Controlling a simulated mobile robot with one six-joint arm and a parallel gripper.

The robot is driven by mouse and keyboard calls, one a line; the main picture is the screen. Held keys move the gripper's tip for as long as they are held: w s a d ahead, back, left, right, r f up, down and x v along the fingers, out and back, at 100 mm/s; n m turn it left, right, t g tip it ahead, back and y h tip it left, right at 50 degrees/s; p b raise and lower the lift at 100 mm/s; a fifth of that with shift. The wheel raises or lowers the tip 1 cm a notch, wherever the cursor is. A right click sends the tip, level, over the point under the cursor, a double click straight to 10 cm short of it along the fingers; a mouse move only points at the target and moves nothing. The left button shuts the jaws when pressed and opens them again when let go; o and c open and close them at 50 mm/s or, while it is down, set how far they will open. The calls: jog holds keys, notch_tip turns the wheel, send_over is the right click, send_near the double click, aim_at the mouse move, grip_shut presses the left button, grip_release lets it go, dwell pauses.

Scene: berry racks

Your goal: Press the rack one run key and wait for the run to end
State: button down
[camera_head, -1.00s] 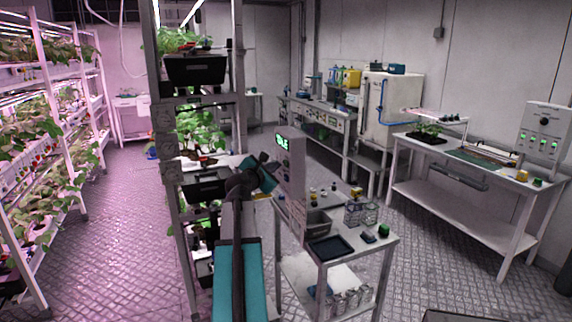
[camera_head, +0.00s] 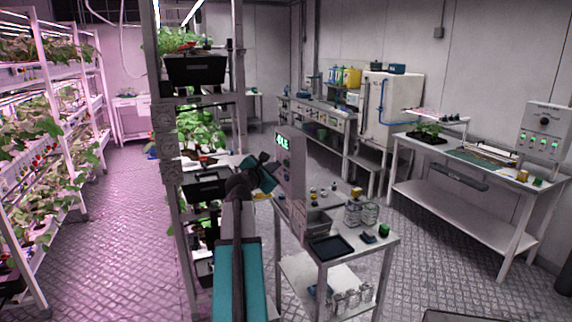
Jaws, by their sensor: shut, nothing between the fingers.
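A grey control panel (camera_head: 291,175) stands upright at the left edge of a white cart in the middle of the view. Its small display (camera_head: 283,141) glows green and appears to read IDLE. My arm reaches forward from the bottom of the picture, and my gripper (camera_head: 272,168) is at the panel's left side, below the display. The gripper is shut and seems empty. The run key is not visible from here. I cannot tell whether the fingertips touch the panel.
A dark plant rack (camera_head: 168,150) with black planters stands just left of my arm. The cart (camera_head: 372,250) holds a dark tray (camera_head: 331,247), jars and a green item. A white bench (camera_head: 460,210) stands at the right. The floor between is clear.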

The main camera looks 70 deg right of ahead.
jog(key=shift+s+d+p, duration=0.5)
jog(key=shift+s+d, duration=0.05)
jog(key=shift+s, duration=0.2)
dwell(2.1)
jog(key=shift+w+a, duration=0.1)
jog(key=shift+w, duration=0.05)
jog(key=shift+w+a, duration=0.45)
jog(key=shift+w, duration=0.05)
jog(key=shift+w, duration=0.1)
dwell(0.3)
jog(key=shift+w+a+b, duration=0.45)
jog(key=shift+w+a, duration=1.15)
jog(key=shift+w, duration=0.3)
